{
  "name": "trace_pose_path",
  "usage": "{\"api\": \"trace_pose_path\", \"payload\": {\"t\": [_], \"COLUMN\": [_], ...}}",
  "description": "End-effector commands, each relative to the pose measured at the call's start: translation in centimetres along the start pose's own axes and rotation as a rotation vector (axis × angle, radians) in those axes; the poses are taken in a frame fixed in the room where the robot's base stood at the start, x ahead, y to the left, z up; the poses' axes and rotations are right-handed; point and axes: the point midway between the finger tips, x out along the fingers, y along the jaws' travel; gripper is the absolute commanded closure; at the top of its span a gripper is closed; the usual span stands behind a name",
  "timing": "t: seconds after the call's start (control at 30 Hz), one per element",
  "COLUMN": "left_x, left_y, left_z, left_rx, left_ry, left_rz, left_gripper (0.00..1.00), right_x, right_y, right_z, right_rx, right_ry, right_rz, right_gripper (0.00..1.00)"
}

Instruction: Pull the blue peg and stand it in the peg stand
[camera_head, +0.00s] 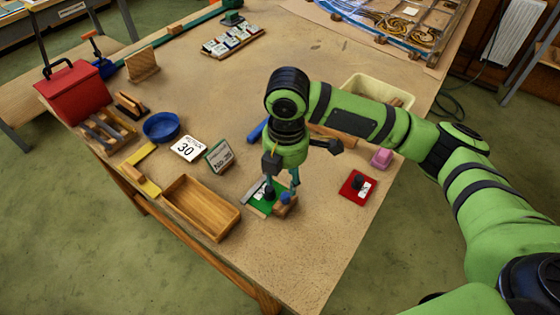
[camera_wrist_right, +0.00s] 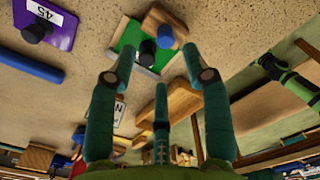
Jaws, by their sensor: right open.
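The blue peg (camera_head: 285,197) shows as a blue round end at a small wooden block (camera_head: 287,208), on the near part of the table. In the right wrist view the blue peg (camera_wrist_right: 165,36) and wooden block (camera_wrist_right: 164,16) overlap the edge of a green plate (camera_wrist_right: 133,38) with a black knob (camera_wrist_right: 147,49). I cannot tell whether the block is the peg stand, or how deep the peg sits. My right gripper (camera_head: 283,184) points down over the plate and block, its fingers spread and empty. In its wrist view the gripper (camera_wrist_right: 158,66) frames the plate's near edge. My left gripper is not seen.
An open wooden tray (camera_head: 202,206) lies left of the plate. A red plate (camera_head: 357,187) with a black knob lies to the right, near a pink block (camera_head: 381,158). Small signs (camera_head: 219,156) and a blue bowl (camera_head: 161,127) stand farther left. The near table corner is clear.

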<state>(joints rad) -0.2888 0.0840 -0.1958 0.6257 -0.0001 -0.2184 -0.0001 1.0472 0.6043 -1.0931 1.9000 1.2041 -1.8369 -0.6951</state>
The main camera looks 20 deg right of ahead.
Motion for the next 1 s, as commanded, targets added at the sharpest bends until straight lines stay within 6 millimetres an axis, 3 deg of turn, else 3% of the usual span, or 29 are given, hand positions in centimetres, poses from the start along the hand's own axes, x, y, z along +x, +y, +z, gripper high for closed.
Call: {"api": "trace_pose_path", "payload": {"t": [0.3, 0.5, 0.87, 0.9, 1.0], "left_x": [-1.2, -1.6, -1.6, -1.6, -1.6], "left_y": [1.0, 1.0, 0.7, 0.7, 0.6], "left_z": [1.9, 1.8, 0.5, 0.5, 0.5], "left_rx": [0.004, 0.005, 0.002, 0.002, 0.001], "left_ry": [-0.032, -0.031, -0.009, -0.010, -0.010], "left_rz": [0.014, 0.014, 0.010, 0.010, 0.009], "left_gripper": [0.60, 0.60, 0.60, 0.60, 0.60], "right_x": [4.0, 6.2, 6.9, 6.9, 6.9], "right_y": [-0.4, -0.3, -0.3, -0.3, -0.3], "right_z": [0.0, 0.0, 0.0, 0.0, 0.0], "right_rx": [-0.008, -0.006, -0.007, -0.007, -0.007], "right_ry": [-0.006, -0.005, -0.005, -0.005, -0.005], "right_rz": [-0.014, -0.010, -0.007, -0.008, -0.007], "right_gripper": [0.51, 0.51, 0.51, 0.67, 1.00]}}
